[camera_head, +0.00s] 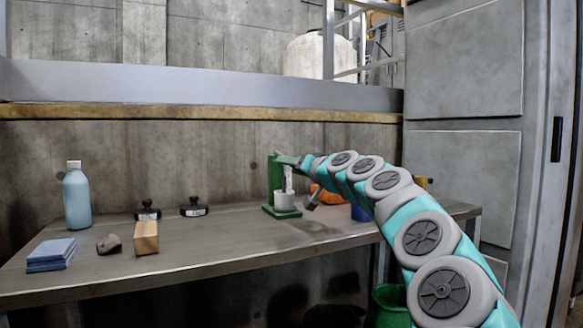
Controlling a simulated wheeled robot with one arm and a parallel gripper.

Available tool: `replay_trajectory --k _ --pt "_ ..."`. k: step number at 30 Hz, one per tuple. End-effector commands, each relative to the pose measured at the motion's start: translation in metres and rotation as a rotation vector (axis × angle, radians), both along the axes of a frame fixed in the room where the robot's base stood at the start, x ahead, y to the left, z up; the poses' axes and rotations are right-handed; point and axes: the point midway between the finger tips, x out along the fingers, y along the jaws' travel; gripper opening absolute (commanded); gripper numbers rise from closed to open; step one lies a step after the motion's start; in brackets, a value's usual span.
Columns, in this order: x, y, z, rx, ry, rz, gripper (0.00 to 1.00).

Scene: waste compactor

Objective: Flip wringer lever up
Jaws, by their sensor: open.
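A green wringer (274,178) stands upright on the bench, on a green square base. A pale cylinder (285,202) sits on the base, with a thin pale upright piece above it. A grey-green bar, probably the lever (288,160), sticks out from the top of the column toward the right, roughly level. My gripper (306,180) is at the end of my arm, just right of the column and close to the bar. It is open. Its fingers are small and partly hidden by my arm, so I cannot tell whether they touch the bar.
The bench (200,240) also holds a blue bottle (77,197), blue cloths (51,254), a wooden block (146,238) and two black stamp-like items (194,207). An orange object (325,201) lies partly behind my arm. A grey cabinet (465,180) stands at right.

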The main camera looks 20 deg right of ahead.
Motion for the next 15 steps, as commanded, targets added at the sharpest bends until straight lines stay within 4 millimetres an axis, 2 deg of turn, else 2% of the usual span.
replay_trajectory --k 7,15 --pt "0.0003 0.0005 -0.0002 0.0 0.0 0.001 0.57" --pt "0.0002 0.0006 -0.0003 0.0 0.0 0.001 0.27"
